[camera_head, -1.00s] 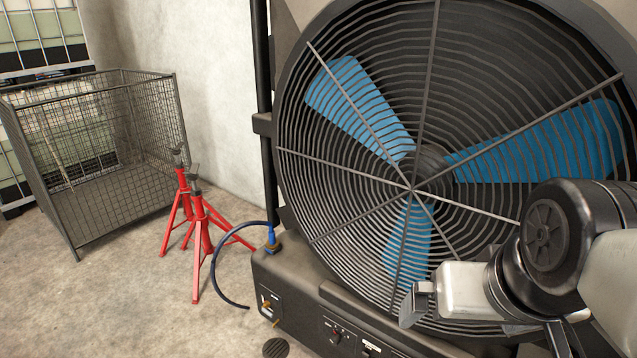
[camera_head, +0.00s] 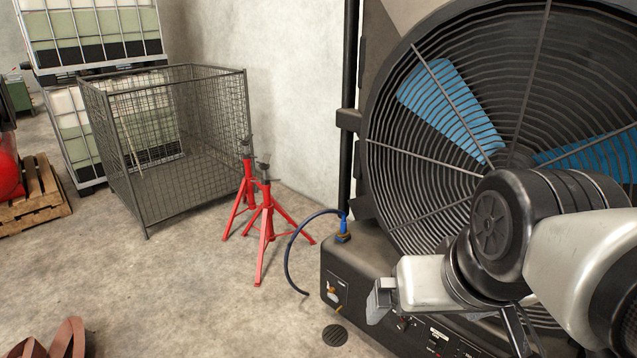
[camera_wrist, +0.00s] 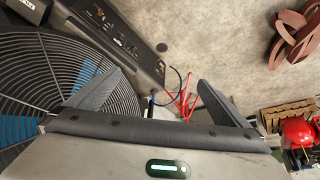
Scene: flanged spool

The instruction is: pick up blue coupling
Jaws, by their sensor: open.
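The blue coupling (camera_head: 343,226) stands on the top left end of the dark fan base, with a dark blue hose (camera_head: 289,257) curving from it down to the floor. It also shows small in the wrist view (camera_wrist: 152,101), between the jaws but well beyond them. My gripper (camera_head: 382,300) is in front of the fan base, to the right of the coupling and apart from it. In the wrist view my gripper's two fingers (camera_wrist: 155,95) are spread wide with nothing between them.
The large caged fan (camera_head: 440,150) rises behind my arm. Red jack stands (camera_head: 265,225) stand left of the hose. A wire mesh cage (camera_head: 170,150) is at the back left. A brown flanged spool (camera_wrist: 292,38) lies on the floor. Floor in the left foreground is mostly clear.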

